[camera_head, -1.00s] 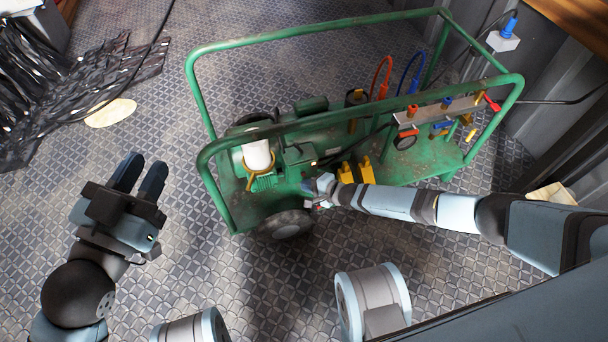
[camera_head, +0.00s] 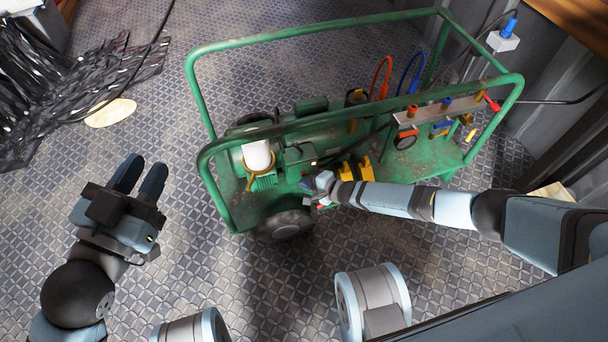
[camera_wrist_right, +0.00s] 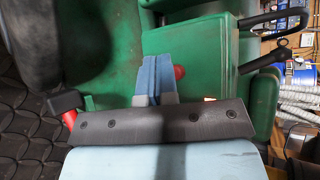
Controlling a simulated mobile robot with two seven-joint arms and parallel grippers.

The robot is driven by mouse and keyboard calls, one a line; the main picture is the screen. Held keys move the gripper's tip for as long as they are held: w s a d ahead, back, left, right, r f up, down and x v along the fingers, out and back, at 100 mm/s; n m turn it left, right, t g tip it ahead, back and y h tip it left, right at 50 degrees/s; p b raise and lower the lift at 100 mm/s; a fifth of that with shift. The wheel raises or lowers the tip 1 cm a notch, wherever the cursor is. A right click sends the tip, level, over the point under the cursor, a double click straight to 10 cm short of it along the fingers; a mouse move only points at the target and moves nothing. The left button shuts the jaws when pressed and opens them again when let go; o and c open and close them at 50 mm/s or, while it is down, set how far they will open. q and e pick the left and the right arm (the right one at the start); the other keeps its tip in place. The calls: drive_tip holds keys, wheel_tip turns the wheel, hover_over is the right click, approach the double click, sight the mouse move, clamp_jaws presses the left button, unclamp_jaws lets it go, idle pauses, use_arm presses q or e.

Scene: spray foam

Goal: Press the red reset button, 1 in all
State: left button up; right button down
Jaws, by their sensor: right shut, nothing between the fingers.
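In the right wrist view, a round red button (camera_wrist_right: 180,71) sits on the green machine body (camera_wrist_right: 205,45). My right gripper (camera_wrist_right: 157,62) is shut and empty. Its blue fingers point at the green body just left of the button, partly overlapping its edge; I cannot tell whether they touch it. In the head view my right gripper (camera_head: 308,184) is at the near side of the green cart (camera_head: 416,173), and the button cannot be made out there. My left gripper (camera_head: 142,175) is open and empty above the floor, left of the cart.
The cart's green tube frame (camera_head: 205,95) rises around the machine. A black wheel (camera_head: 286,225) is close to my right gripper. Yellow parts (camera_head: 357,171) and a hose rack (camera_head: 440,110) stand further right. Another red part (camera_wrist_right: 69,118) shows at lower left in the wrist view.

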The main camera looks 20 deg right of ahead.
drive_tip(key=shift+w, duration=0.45)
idle(0.4)
idle(0.3)
drive_tip(key=shift+s+p, duration=0.45)
drive_tip(key=shift+s, duration=0.4)
drive_tip(key=shift+s, duration=0.1)
drive_tip(key=s+p, duration=0.2)
drive_tip(key=s, duration=0.2)
drive_tip(key=shift+s+d+r+p, duration=0.1)
drive_tip(key=shift+s+p, duration=0.1)
drive_tip(key=shift+p, duration=0.1)
drive_tip(key=shift+s, duration=0.25)
